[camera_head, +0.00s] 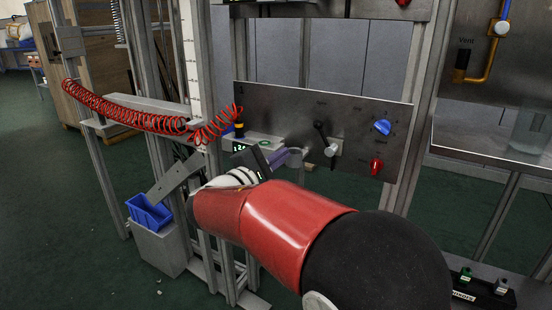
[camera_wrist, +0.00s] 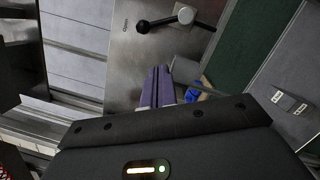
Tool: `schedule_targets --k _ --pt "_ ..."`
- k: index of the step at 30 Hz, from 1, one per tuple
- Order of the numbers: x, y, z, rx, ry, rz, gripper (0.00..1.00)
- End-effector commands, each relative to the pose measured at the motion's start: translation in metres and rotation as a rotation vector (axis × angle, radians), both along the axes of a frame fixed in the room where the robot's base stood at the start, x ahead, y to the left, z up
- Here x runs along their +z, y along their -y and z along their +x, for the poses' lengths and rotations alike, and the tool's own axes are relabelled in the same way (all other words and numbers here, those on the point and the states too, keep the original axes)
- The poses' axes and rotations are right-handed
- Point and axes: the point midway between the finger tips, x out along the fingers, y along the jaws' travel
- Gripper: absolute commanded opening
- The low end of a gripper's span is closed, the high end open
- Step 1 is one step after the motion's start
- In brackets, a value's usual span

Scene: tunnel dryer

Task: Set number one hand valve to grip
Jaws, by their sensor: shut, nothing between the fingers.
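A steel panel (camera_head: 290,103) carries a black-handled lever valve (camera_head: 326,140) with a pale hub, a blue knob (camera_head: 382,127) and a red knob (camera_head: 376,166). The lever's black ball end and grey hub also show at the top of the wrist view (camera_wrist: 165,20). My gripper (camera_head: 290,156) is in front of the panel, left of and a little below the lever. Its purple fingers (camera_wrist: 159,72) are shut and empty, and look apart from the lever.
A small green digital display (camera_head: 239,147) sits just left of my gripper. A red coiled hose (camera_head: 130,115) hangs at the left. A blue bin (camera_head: 148,213) stands lower left. A second panel with yellow pipe (camera_head: 490,60) is at right. Frame posts stand close around the panel.

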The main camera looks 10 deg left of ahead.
Motion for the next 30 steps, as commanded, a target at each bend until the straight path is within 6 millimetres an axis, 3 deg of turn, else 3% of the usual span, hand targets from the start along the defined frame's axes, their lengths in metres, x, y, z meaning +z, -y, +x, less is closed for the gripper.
schedule_targets --k 8,15,30 --pt "0.007 0.031 0.052 -0.004 -0.001 -0.001 0.00" --pt "0.020 0.057 0.058 -0.002 -0.001 -0.001 0.00" --pt "0.022 0.063 0.059 0.000 0.000 0.001 0.00"
